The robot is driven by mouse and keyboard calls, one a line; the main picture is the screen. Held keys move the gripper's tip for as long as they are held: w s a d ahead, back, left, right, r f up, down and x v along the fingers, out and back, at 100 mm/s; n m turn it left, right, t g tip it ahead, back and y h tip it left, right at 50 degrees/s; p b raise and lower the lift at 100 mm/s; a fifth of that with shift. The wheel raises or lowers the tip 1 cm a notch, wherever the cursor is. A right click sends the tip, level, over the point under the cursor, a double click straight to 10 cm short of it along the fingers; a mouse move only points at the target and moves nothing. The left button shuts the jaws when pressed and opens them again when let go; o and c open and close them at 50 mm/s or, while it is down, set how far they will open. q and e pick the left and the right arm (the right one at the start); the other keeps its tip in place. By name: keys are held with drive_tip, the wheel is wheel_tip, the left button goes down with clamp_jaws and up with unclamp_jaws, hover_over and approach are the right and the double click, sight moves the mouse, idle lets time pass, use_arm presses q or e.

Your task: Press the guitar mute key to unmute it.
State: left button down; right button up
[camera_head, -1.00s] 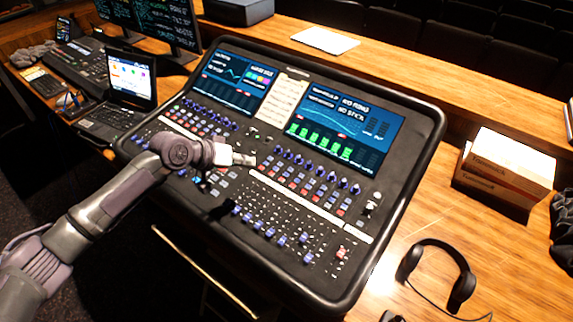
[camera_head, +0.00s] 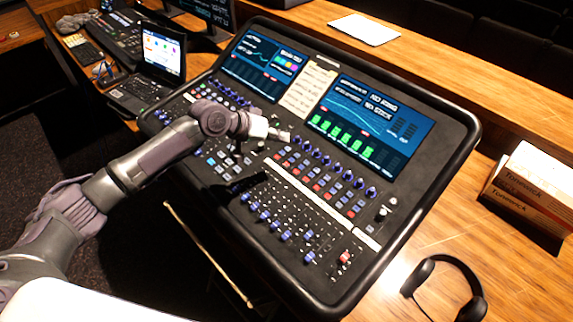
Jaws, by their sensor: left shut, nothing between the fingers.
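The mixing desk (camera_head: 365,240) fills the middle of the head view, a black slanted console with two screens, blue knobs, rows of small red and white keys, and faders. The guitar mute key cannot be told apart from the other keys, as the labels are too small to read. My left gripper (camera_head: 283,136) is shut and empty, above the middle of the desk just below the paper strip (camera_head: 308,90) between the screens. Its tip lies close to the left end of the right bank of knobs and keys; whether it touches the panel cannot be told. My right gripper is not in view.
A laptop (camera_head: 150,75) and a smaller console (camera_head: 118,38) stand left of the desk. Headphones (camera_head: 448,285) and a cardboard box (camera_head: 530,188) lie on the wooden table at right. A white sheet (camera_head: 365,29) lies on the back ledge.

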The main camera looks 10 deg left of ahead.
use_arm(q)
drive_tip(key=b, duration=0.6)
hover_over(292, 161)
drive_tip(key=s+a, duration=0.2)
wheel_tip(292, 161, down, 7)
drive_tip(key=shift+s+a+r, duration=0.1)
drive_tip(key=shift+a, duration=0.05)
drive_tip(key=shift+f+b, duration=0.45)
drive_tip(key=shift+f, duration=0.3)
drive_tip(key=shift+f, duration=0.1)
drive_tip(key=shift+f, duration=0.3)
drive_tip(key=shift+f, duration=0.25)
idle(0.4)
drive_tip(key=shift+r, duration=0.1)
drive_tip(key=shift+r+p, duration=0.6)
